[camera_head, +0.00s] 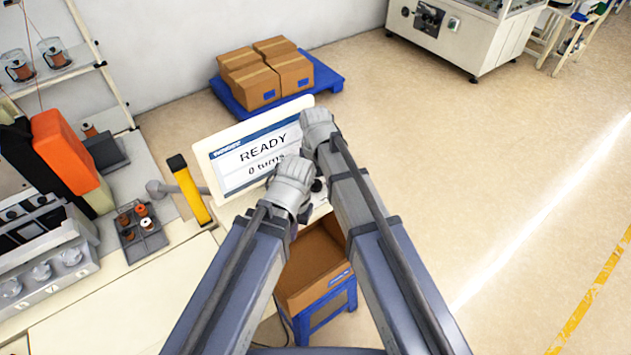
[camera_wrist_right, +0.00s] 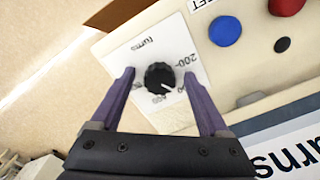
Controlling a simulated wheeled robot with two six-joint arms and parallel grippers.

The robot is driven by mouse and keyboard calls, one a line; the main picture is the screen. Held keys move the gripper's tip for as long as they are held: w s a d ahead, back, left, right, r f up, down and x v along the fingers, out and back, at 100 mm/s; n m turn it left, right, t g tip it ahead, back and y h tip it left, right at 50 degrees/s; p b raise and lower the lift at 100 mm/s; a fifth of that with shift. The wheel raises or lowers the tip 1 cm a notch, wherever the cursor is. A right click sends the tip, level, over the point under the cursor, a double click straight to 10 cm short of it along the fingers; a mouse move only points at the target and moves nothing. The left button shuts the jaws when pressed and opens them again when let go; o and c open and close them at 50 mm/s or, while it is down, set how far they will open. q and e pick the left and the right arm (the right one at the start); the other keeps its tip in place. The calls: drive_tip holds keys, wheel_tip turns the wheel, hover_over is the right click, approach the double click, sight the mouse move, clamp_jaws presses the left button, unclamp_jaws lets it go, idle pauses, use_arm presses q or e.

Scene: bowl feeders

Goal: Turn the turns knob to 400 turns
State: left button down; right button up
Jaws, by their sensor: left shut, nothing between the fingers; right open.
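The turns knob (camera_wrist_right: 160,76) is a black round knob on a white dial plate (camera_wrist_right: 140,58) marked "turns", with a 200 mark and other numbers partly readable. Its pale pointer line slants toward the lower right of the right wrist view. My right gripper (camera_wrist_right: 157,72) is open, its two purple fingers on either side of the knob with gaps visible. In the head view, the right gripper (camera_head: 318,125) is in front of the control panel's screen (camera_head: 258,157), which reads "READY" and "0 turns". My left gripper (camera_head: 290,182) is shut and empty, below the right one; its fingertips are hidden.
A blue button (camera_wrist_right: 225,31), a red button (camera_wrist_right: 286,5) and a small black knob (camera_wrist_right: 282,45) are near the dial. An open cardboard box (camera_head: 318,265) on a blue stand is below the arms. Boxes (camera_head: 258,85) sit on a blue pallet behind.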

sight(315, 184)
drive_tip(key=shift+r, duration=0.15)
wheel_tip(315, 184, up, 8)
drive_tip(key=p, duration=0.8)
drive_tip(key=shift+f, duration=0.2)
drive_tip(key=shift+f, duration=0.1)
